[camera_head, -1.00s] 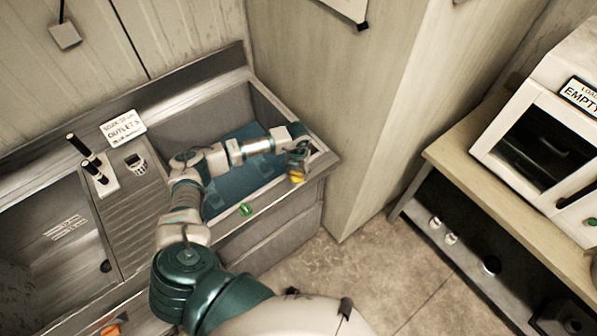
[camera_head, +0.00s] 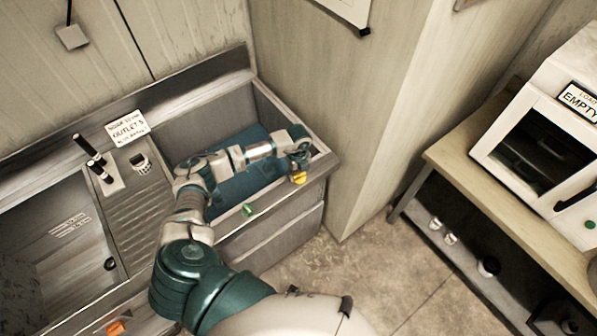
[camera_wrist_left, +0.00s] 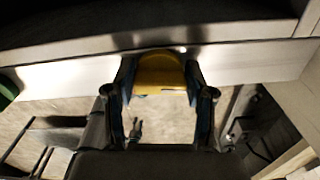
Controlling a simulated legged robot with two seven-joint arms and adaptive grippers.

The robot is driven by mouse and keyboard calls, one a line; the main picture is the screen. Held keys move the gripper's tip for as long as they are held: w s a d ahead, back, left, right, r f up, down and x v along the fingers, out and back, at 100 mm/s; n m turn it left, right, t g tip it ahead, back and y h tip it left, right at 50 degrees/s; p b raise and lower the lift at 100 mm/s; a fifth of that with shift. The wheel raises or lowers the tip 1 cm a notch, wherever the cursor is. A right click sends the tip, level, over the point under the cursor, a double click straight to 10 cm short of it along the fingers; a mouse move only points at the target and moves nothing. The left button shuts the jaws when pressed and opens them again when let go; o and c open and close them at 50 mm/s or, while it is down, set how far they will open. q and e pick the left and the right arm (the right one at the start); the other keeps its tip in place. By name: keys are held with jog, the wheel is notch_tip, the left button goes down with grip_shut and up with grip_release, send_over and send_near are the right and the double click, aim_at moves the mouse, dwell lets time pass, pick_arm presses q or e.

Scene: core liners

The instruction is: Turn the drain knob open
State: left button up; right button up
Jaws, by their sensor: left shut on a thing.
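The yellow knob (camera_head: 299,178) is on the front of the sink unit near its right corner. It also shows in the left wrist view (camera_wrist_left: 160,74), between the fingers. My left gripper (camera_head: 297,162) reaches over the basin's right end and down to the knob. In the left wrist view my left gripper (camera_wrist_left: 160,92) is shut on the yellow knob, one finger on each side. A green knob (camera_head: 248,209) sits further left on the same front edge. My right gripper is not in view.
The basin (camera_head: 199,127) with blue at its bottom lies below my left arm. A sign (camera_head: 127,127) stands behind the drainboard (camera_head: 141,214). An orange knob (camera_head: 116,328) is at the lower left. A bench (camera_head: 481,190) with a white cabinet stands right, across open floor.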

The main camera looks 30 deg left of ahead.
aim_at(298, 172)
pick_arm(q)
jog(key=shift+s+f+n, duration=0.2)
jog(key=shift+f+n, duration=0.05)
jog(key=shift+n, duration=0.55)
jog(key=o, duration=1.2)
jog(key=shift+c, duration=0.2)
jog(key=shift+w+r, duration=0.1)
jog(key=shift+w, duration=0.05)
jog(key=shift+r, duration=0.5)
notch_tip(298, 172, up, 11)
